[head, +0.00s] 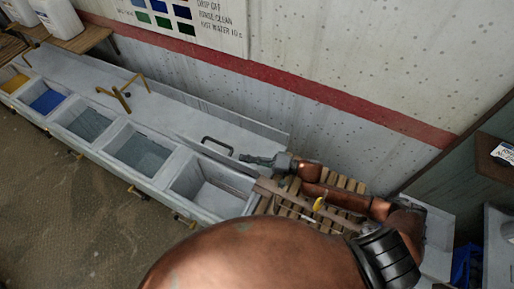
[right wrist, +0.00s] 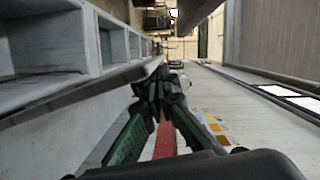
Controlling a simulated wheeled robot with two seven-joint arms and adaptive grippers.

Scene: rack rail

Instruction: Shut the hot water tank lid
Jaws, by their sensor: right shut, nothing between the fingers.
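The grey trough (head: 88,152) runs along the wall, with a row of open compartments. Its right-end compartment (head: 212,192) is open and looks like the hot water tank; I see its pale inside. Behind it a grey panel, apparently the lid (head: 235,137), leans back toward the wall with a dark bar handle (head: 217,144). My right gripper (head: 243,158) is just right of the handle, apart from it in the picture; whether it is in front of the panel is hard to judge. In the right wrist view its fingers (right wrist: 160,84) are closed together and empty. My left gripper is out of view.
A slatted wooden rack (head: 290,207) lies right of the open compartment, under my right arm. A brass tap (head: 122,95) stands behind the middle compartments. The wall (head: 330,50) with a red stripe is close behind. White jugs (head: 58,18) stand at the upper left.

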